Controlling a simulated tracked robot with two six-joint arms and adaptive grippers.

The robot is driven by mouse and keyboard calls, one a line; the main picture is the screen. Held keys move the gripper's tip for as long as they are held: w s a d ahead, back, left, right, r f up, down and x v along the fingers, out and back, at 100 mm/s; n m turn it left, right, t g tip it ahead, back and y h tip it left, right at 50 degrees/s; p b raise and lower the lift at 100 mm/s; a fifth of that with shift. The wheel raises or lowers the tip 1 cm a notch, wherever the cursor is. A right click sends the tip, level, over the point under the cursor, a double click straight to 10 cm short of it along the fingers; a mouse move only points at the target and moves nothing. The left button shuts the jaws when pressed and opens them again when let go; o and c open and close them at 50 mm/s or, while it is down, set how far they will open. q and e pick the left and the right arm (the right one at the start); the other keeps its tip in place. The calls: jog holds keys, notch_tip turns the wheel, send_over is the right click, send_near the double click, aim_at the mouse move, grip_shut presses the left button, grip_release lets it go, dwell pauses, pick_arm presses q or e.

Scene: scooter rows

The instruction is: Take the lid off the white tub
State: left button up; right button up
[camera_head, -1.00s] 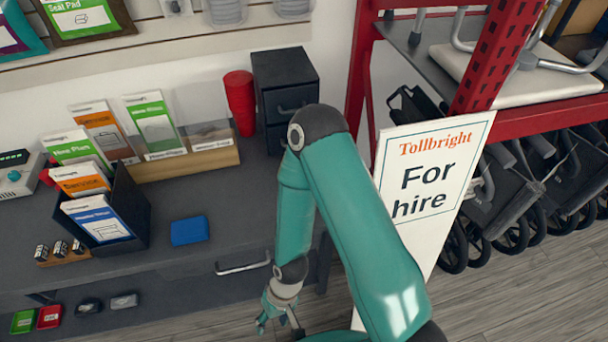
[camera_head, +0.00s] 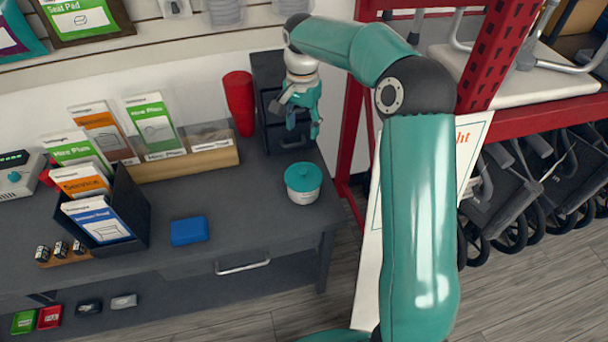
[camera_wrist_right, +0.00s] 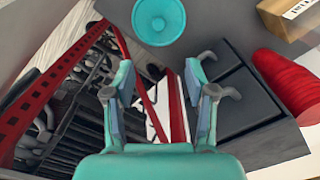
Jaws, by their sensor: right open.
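A small white tub (camera_head: 303,195) stands upright on the grey desk near its right end. Its round teal lid (camera_head: 303,177) sits on top. The lid also shows at the top of the right wrist view (camera_wrist_right: 158,19), seen from above. My right gripper (camera_head: 302,131) is above and behind the tub, in front of the dark drawer unit. Its fingers (camera_wrist_right: 157,86) are spread apart with nothing between them, and it does not touch the tub. My left gripper is not in view.
The dark drawer unit (camera_head: 270,102) and red cups (camera_head: 240,103) stand behind the tub. A blue box (camera_head: 190,231) and a leaflet holder (camera_head: 128,208) are to the left. A red rack (camera_head: 485,70) and white sign (camera_head: 367,285) are to the right. The desk between blue box and tub is clear.

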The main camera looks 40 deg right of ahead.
send_over(304, 169)
jog(key=f, duration=1.1)
jog(key=shift+a, duration=0.25)
jog(key=shift+f+p, duration=0.55)
jog(key=shift+f, duration=0.05)
jog(key=f, duration=0.2)
jog(key=f+p, duration=0.1)
jog(key=f, duration=0.1)
jog(key=shift+s+d, duration=0.1)
jog(key=shift+d, duration=0.1)
jog(key=shift+c, duration=0.3)
jog(key=c, duration=0.9)
